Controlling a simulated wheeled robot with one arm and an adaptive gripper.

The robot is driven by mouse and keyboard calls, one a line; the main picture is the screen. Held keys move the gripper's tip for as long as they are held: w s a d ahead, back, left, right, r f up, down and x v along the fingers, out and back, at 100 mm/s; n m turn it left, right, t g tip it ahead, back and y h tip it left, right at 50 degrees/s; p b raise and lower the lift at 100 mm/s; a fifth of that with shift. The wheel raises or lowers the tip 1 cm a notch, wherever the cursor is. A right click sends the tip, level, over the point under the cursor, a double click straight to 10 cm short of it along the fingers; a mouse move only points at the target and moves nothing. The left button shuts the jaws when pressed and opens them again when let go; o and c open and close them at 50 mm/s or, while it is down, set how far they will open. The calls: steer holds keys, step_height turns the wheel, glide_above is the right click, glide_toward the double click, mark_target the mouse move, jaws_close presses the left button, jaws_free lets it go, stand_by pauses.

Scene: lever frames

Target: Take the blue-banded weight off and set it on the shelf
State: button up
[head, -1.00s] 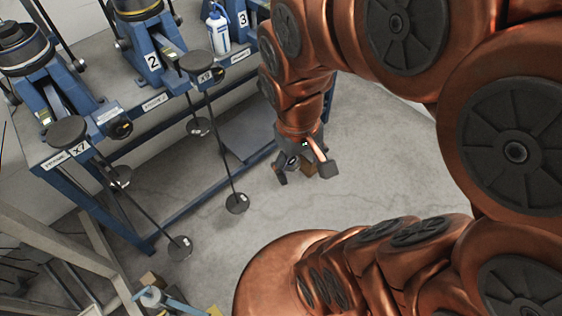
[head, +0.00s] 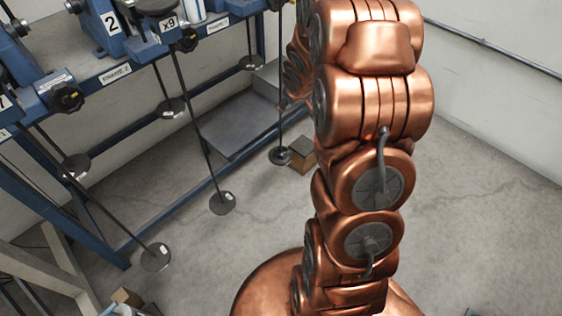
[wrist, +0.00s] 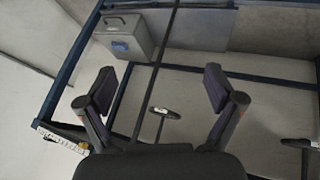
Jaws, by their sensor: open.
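I cannot make out a blue-banded weight in either view. Hanging rods carry round dark pans; one pan (head: 222,203) hangs from the lever marked X9, and others hang around it. A pan with a white label (wrist: 165,112) shows in the wrist view, below and between my fingers. My gripper (wrist: 160,76) is open, with nothing seen held. A dark rod crosses between its fingers in the picture; I cannot tell how near it is. In the head view my arm hides the gripper. A flat grey shelf (head: 238,118) lies low within the blue frame.
A blue bench frame (head: 185,212) with several lever units stands at the left. A grey box with a blue patch (wrist: 122,40) shows in the wrist view. A brown block (head: 301,155) sits on the floor by a pan. The floor at the right is clear.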

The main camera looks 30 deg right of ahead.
steer(key=w+d+f+t+y+b, duration=0.1)
steer(key=w+d+f+b, duration=0.15)
steer(key=f, duration=0.35)
steer(key=w+d+f+n+t+b, duration=0.1)
steer(key=f+b, duration=0.2)
steer(key=f, duration=0.3)
steer(key=w+d+f+t+y+b, duration=0.1)
steer(key=w+f+b, duration=0.1)
steer(key=f, duration=0.4)
steer(key=t+y+b, duration=0.4)
steer(key=b, duration=0.6)
glide_toward(282, 152)
steer(key=d+x, duration=0.1)
steer(key=x, duration=0.2)
steer(key=shift+n, duration=0.3)
steer(key=shift+s+a+b+x, duration=0.1)
steer(key=shift+a+b+x, duration=0.1)
steer(key=shift+b+x, duration=0.65)
steer(key=shift+s+a+b+x, duration=0.1)
steer(key=shift+a+b+x, duration=0.15)
steer(key=shift+x, duration=1.05)
steer(key=shift+a+b+x, duration=0.15)
steer(key=shift+b+x, duration=0.5)
steer(key=shift+x, duration=0.45)
steer(key=shift+w+a+f, duration=0.1)
steer(key=shift+w+f, duration=0.2)
steer(key=shift+w, duration=0.4)
steer(key=c, duration=1.5)
steer(key=shift+o, duration=0.2)
steer(key=shift+r, duration=0.1)
